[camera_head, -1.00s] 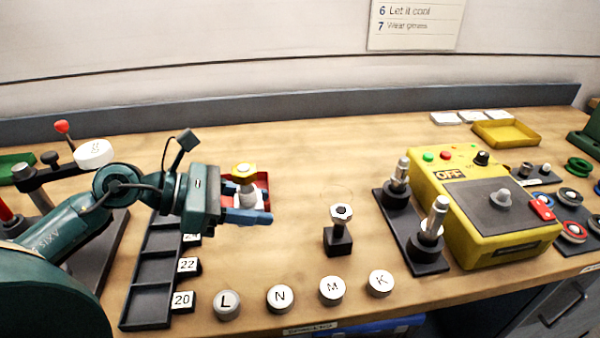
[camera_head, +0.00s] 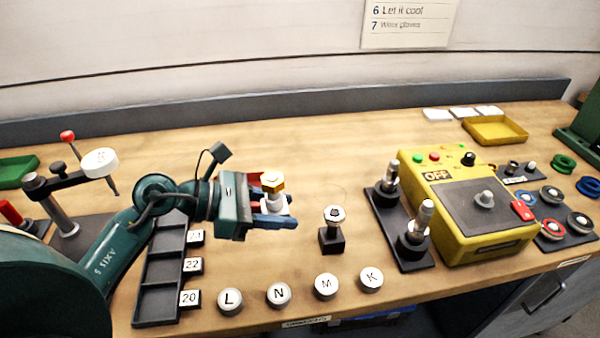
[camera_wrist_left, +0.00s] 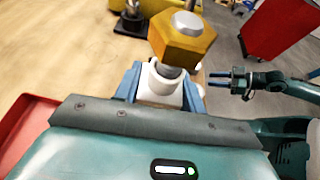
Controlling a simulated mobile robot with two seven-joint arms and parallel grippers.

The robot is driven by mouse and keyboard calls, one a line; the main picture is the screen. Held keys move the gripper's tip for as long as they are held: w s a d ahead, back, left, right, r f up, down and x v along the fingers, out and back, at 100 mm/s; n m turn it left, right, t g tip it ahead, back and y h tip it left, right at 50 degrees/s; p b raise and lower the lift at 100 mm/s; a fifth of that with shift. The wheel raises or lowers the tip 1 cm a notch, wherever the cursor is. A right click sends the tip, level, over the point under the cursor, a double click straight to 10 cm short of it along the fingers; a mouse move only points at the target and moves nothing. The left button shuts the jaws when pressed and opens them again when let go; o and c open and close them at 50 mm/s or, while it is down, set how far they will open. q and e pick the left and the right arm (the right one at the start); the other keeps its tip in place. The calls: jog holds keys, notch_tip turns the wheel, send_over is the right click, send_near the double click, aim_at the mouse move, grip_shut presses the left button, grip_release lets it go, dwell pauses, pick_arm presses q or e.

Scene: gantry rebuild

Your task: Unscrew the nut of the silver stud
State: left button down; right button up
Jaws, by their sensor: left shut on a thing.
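A red tray (camera_wrist_left: 22,130) lies beside my left gripper. A dark slotted rack (camera_head: 155,295) stands at front left, with lettered round knobs (camera_head: 278,295) along the front. A yellow control box (camera_head: 470,238) and two silver posts on black bases (camera_head: 405,262) stand right of the stud.

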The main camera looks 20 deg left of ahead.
pick_arm(q)
jog(key=w+d+r+m+g, duration=0.1)
jog(key=w+d+m+g, duration=0.1)
jog(key=d+m+g, duration=0.4)
jog(key=w+d+r+m+g+h, duration=0.1)
jog(key=d+m+g, duration=0.5)
jog(key=d, duration=0.5)
jog(key=shift+w+g, duration=0.4)
jog(key=shift+g, duration=0.5)
